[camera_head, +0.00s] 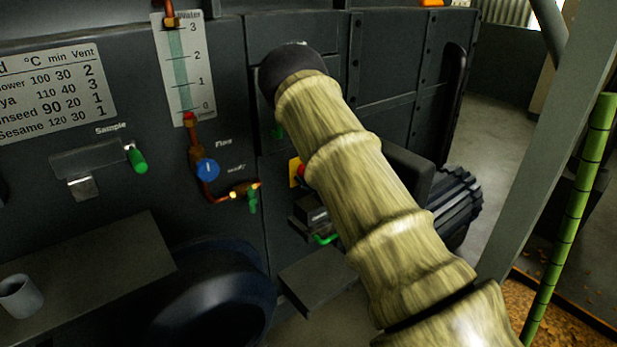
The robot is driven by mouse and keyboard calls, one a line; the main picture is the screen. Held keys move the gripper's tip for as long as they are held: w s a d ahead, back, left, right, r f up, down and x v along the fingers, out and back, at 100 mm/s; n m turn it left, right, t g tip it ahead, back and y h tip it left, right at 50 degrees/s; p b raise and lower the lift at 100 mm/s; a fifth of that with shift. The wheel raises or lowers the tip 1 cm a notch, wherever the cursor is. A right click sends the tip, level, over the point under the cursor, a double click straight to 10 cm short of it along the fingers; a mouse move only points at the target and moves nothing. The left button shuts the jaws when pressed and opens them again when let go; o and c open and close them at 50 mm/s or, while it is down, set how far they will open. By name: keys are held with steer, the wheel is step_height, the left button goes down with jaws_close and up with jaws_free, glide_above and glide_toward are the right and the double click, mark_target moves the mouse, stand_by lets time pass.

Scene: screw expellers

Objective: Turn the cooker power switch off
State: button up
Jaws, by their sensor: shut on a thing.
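A small red and yellow control (296,172) shows on the dark machine front, just left of a thick, bamboo-textured jointed limb. It looks like a power switch, but most of it is hidden and its setting cannot be read. The limb, which seems to be my arm, rises from the lower right and ends in a black rounded part high on the panel. It covers the area right of the control. I cannot make out my gripper or its fingertips.
The dark machine (310,30) has a water gauge (184,70), a blue valve knob (207,169) and a green sample handle (137,159). A ribbed motor (458,205) juts out at right. A grey post and green pole (570,220) stand right; floor is open between.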

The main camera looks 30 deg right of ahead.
steer(key=shift+a+f+n+y+b, duration=0.15)
steer(key=shift+n+b, duration=0.15)
steer(key=shift+n, duration=0.85)
steer(key=shift+d+f+n+y+b, duration=0.15)
steer(key=shift+n+b, duration=0.1)
steer(key=shift+n, duration=0.9)
steer(key=shift+r, duration=0.1)
steer(key=o, duration=1)
steer(key=shift+r, duration=0.1)
steer(key=shift+s, duration=0.1)
steer(key=s, duration=0.8)
steer(key=s+d+f, duration=0.1)
steer(key=s, duration=0.3)
steer(key=shift+w+a, duration=0.1)
steer(key=shift+a, duration=0.05)
